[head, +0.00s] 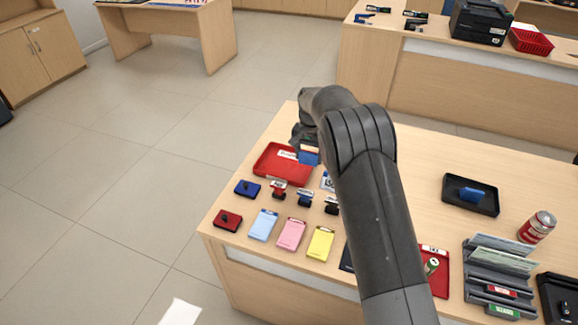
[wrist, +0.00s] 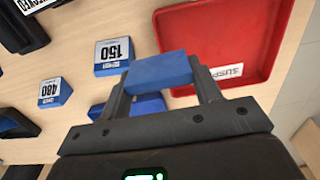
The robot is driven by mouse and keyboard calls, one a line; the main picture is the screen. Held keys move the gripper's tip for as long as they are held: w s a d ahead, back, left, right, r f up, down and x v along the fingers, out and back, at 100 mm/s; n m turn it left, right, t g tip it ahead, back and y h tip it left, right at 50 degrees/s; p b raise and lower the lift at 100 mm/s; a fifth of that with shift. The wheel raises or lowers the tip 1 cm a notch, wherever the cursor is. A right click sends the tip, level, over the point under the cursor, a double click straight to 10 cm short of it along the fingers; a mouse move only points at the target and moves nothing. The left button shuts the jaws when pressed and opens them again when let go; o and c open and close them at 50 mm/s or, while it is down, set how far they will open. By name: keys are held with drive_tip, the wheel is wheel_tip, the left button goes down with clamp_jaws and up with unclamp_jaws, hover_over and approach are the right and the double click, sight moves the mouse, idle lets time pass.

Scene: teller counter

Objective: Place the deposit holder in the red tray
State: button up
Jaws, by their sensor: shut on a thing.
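My gripper (wrist: 160,90) is shut on a small plain blue block (wrist: 163,70), which I take to be the deposit holder; no label shows on its visible face. In the head view the block (head: 309,157) is at the right edge of the red tray (head: 272,164), under my gripper (head: 306,148). In the wrist view the red tray (wrist: 215,30) lies beyond and to the right of the block. The tray holds only a white label strip (wrist: 228,73) that I can see. The block appears to be above the counter, beside or just over the tray's edge.
Blue-sided number blocks (wrist: 113,56) (wrist: 54,92) stand left of the tray in the wrist view. Several stamps (head: 278,190), ink pads (head: 247,188) and coloured pads (head: 291,234) lie in front of the tray. A black tray (head: 484,205) and a can (head: 537,227) stand at right.

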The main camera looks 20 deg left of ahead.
hover_over(290, 175)
wheel_tip(290, 175, down, 4)
drive_tip(key=shift+f, duration=2)
drive_tip(key=o, duration=1)
drive_tip(key=shift+f, duration=0.15)
